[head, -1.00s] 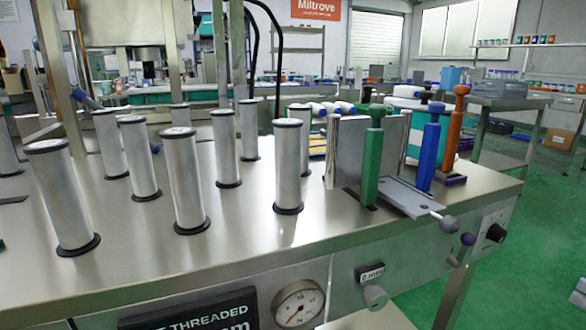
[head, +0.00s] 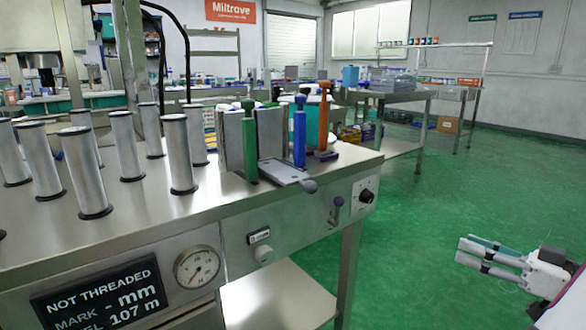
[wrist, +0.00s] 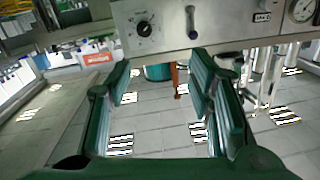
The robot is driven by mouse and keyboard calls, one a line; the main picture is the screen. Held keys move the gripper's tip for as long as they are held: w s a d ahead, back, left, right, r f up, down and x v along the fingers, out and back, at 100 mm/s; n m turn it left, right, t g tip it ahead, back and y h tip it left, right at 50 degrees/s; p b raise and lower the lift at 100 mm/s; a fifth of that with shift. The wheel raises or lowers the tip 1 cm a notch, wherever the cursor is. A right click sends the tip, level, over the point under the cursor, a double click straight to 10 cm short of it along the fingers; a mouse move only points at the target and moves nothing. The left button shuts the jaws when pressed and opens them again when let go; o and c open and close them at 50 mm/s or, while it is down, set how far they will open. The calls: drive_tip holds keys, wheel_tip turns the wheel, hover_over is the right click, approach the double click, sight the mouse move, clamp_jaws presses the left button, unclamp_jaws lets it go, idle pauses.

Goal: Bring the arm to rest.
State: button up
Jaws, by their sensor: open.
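My gripper (head: 470,257) is at the lower right of the head view, off to the right of the steel machine (head: 225,212) and above the green floor. In the wrist view my gripper (wrist: 162,105) shows its two green fingers apart, with nothing between them. It touches nothing that I can see. The machine's front panel, with a black knob (wrist: 144,29), is ahead of the fingers at the top of the wrist view.
Several metal cylinders (head: 181,155) stand on the machine top. Green (head: 249,140), blue (head: 299,132) and orange (head: 323,115) handles stand at its right end, by a metal plate (head: 284,171). Green floor (head: 440,190) is clear to the right. A steel table (head: 400,95) stands behind.

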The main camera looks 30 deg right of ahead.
drive_tip(key=w+a+r+n+g+y, duration=0.15)
drive_tip(key=w+a+g+y, duration=0.3)
drive_tip(key=a, duration=0.65)
drive_tip(key=w+a+r+n+g+y, duration=0.1)
drive_tip(key=w+a+r+g+y, duration=0.15)
drive_tip(key=w+a+g, duration=0.6)
drive_tip(key=s+a+f+m+g+h+p, duration=0.15)
drive_tip(key=s+a+g+h, duration=0.5)
drive_tip(key=s+a, duration=1.1)
wheel_tip(320, 180, up, 40)
drive_tip(key=m+t+h+p, duration=0.1)
drive_tip(key=t+h+p, duration=0.2)
drive_tip(key=p, duration=3.4)
drive_tip(key=t, duration=0.3)
drive_tip(key=shift+d+p, duration=0.25)
drive_tip(key=shift+p, duration=0.1)
